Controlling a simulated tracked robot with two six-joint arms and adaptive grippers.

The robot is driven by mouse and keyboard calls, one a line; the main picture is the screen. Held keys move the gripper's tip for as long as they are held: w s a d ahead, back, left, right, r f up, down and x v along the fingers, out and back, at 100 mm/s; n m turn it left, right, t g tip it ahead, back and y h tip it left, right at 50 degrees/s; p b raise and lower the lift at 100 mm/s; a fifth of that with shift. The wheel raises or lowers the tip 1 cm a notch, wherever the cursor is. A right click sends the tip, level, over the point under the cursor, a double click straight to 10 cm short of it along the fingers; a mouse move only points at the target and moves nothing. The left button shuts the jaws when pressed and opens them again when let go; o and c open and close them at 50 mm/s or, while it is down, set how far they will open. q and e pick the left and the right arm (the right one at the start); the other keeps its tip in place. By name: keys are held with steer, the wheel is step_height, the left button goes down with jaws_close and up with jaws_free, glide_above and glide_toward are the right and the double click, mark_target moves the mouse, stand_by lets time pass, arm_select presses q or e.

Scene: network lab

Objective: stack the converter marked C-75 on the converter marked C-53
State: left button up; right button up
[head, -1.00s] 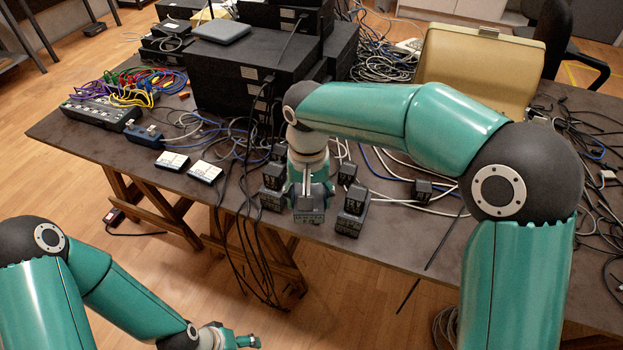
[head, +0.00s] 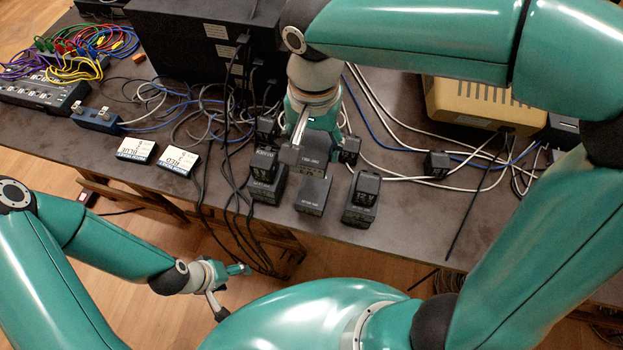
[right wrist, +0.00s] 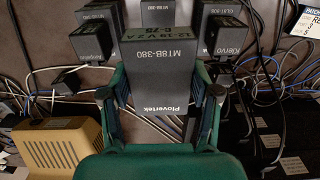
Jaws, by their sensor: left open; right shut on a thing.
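My right gripper (head: 306,132) is shut on a black converter (right wrist: 160,75), whose face reads MT8B-380 and C-75 in the right wrist view. In the head view the held converter (head: 312,161) is just behind and above another black converter (head: 313,194) near the table's front edge. I cannot tell whether they touch. I cannot read C-53 on any converter. Other black converters stand to the left (head: 268,187) and right (head: 358,211), each with a smaller black block by or on it. My left gripper (head: 231,291) is open and empty, low in front of the table.
Black adapters (head: 349,148) and (head: 438,163) stand near the work spot. Two white-labelled boxes, BLUE (head: 136,150) and RED (head: 180,160), lie to the left. Black cables hang over the front edge. A beige case (head: 470,103) and dark equipment (head: 205,50) stand behind.

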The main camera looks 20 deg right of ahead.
mark_target(314, 189)
step_height(314, 189, down, 13)
steer(key=shift+d+f+b, duration=0.1)
steer(key=shift+b, duration=0.55)
steer(key=o, duration=1.5)
steer(key=shift+f, duration=0.1)
steer(key=shift+r, duration=0.3)
step_height(314, 189, up, 11)
steer(key=shift+p, duration=0.7)
steer(key=shift+r, duration=0.3)
